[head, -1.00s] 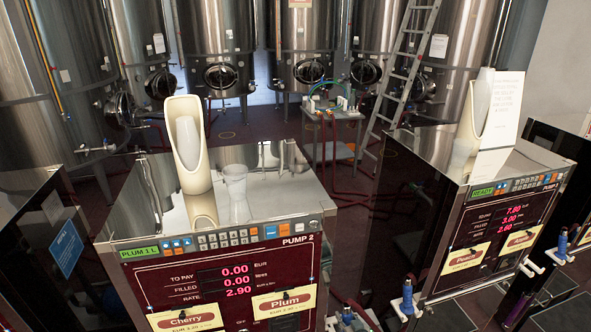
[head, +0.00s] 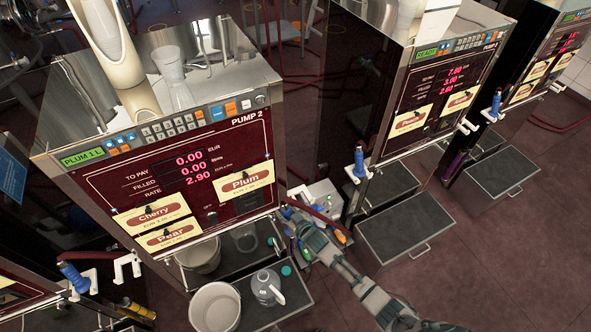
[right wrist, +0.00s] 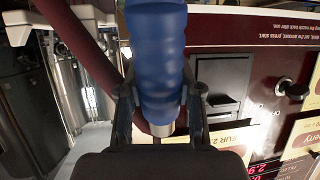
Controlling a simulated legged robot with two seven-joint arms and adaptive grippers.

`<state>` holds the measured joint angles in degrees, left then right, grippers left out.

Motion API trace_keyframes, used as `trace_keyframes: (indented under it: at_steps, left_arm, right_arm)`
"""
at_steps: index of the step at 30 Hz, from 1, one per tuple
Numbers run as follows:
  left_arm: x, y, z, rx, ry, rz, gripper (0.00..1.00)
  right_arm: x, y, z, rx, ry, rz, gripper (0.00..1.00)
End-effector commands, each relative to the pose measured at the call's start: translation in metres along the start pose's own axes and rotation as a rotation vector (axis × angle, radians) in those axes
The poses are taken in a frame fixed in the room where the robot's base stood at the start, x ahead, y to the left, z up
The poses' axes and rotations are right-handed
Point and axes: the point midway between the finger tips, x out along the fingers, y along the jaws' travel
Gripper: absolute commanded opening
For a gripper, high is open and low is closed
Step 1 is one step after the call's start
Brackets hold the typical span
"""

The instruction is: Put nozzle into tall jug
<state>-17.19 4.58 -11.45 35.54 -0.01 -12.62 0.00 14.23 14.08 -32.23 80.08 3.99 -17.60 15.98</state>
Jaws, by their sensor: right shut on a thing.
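My right gripper (head: 290,217) is beside the lower right corner of pump 2 (head: 160,170). In the right wrist view, the gripper (right wrist: 160,112) is shut on the blue nozzle handle (right wrist: 157,55), one finger on each side. A grey-white jug with a handle (head: 267,287) stands on the dark tray below pump 2, left of and below the gripper. A clear grey vessel (head: 245,238) stands behind it. I cannot tell which is the tall jug. The nozzle's tip is not clear in the head view. My left gripper is not in view.
A white bucket (head: 215,308) stands left of the jug, and another pail (head: 199,254) is behind it under the pump. A white holder (right wrist: 50,20) and dark red hose (right wrist: 82,45) show in the right wrist view. Another pump (head: 430,105) stands to the right.

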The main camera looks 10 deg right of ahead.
Motion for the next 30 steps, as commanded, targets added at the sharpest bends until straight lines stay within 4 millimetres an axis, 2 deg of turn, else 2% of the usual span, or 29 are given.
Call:
trace_keyframes:
  at_steps: [1, 6, 9, 12, 15, 20, 27, 30]
  left_arm:
    - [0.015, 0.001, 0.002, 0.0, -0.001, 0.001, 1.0]
    - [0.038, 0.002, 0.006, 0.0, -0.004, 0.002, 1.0]
    - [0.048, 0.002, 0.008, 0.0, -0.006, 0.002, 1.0]
    - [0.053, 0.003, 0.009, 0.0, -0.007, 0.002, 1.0]
    - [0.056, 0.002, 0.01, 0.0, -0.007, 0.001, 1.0]
    - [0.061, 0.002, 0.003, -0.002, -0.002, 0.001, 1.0]
    - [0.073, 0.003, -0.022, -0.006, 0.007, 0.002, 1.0]
    - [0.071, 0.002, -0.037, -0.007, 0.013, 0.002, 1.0]
  right_arm:
    - [0.005, -0.026, 0.017, -0.01, 0.001, -0.034, 0.0]
    - [0.006, -0.102, 0.047, -0.048, 0.004, -0.135, 0.0]
    - [0.005, -0.135, 0.057, -0.064, 0.009, -0.18, 0.0]
    - [0.002, -0.159, 0.064, -0.075, 0.014, -0.212, 0.0]
    - [0.001, -0.171, 0.067, -0.081, 0.017, -0.229, 0.0]
    - [0.002, -0.175, 0.073, -0.083, 0.018, -0.235, 0.0]
    - [0.01, -0.175, 0.094, -0.083, 0.016, -0.235, 0.0]
    - [0.012, -0.175, 0.097, -0.083, 0.017, -0.235, 0.0]
